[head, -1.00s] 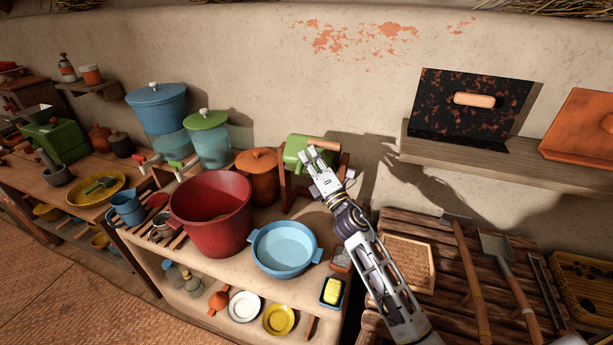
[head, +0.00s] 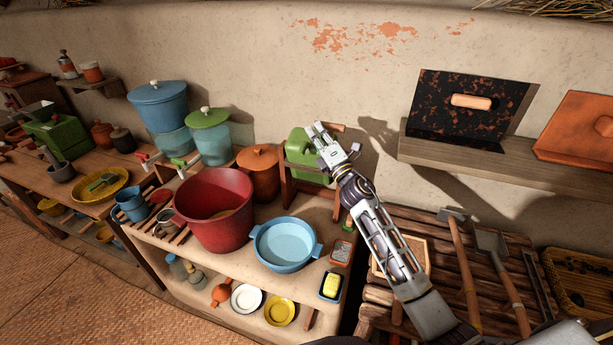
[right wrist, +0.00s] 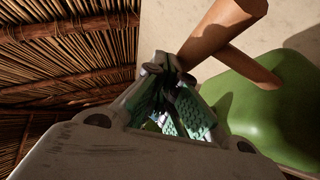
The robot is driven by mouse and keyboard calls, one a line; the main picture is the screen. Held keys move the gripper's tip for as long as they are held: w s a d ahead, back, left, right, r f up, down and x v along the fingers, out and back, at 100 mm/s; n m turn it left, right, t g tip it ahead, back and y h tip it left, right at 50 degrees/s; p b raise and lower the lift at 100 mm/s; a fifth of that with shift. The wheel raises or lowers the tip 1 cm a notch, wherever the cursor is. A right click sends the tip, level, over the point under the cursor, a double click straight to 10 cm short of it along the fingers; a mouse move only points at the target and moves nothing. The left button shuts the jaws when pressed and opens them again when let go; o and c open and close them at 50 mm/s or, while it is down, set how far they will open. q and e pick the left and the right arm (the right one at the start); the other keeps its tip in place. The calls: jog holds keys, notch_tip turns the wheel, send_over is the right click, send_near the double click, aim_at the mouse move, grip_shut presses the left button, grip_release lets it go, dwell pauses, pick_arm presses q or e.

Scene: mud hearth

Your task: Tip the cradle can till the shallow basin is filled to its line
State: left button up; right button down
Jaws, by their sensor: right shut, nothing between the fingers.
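The green cradle can (head: 298,150) sits in a wooden frame (head: 287,192) at the back of the counter, against the wall. My right gripper (head: 321,132) is shut and empty in front of the can's upper part, hiding some of it. In the right wrist view, the shut fingers (right wrist: 172,72) are near a wooden bar (right wrist: 222,28), with the green can (right wrist: 268,105) to the right. Contact is unclear. The blue shallow basin (head: 287,241) stands upright at the counter's front. Its inside is pale blue; I cannot make out the line or water level. My left gripper is out of view.
A big red bucket (head: 212,222) stands left of the basin, with a lidded clay pot (head: 259,172) behind it. A small grater (head: 341,252) and a tray with a yellow block (head: 331,286) are to its right. A wall shelf (head: 480,164) juts out at the right.

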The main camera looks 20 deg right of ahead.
jog(key=shift+w+d+r, duration=0.3)
jog(key=shift+w+d, duration=0.15)
jog(key=shift+w, duration=0.2)
jog(key=shift+w+d+r, duration=0.25)
jog(key=shift+w+d, duration=0.2)
jog(key=shift+w, duration=0.2)
jog(key=shift+w+d+r, duration=0.3)
jog(key=shift+w+d, duration=0.15)
jog(key=shift+w, duration=0.2)
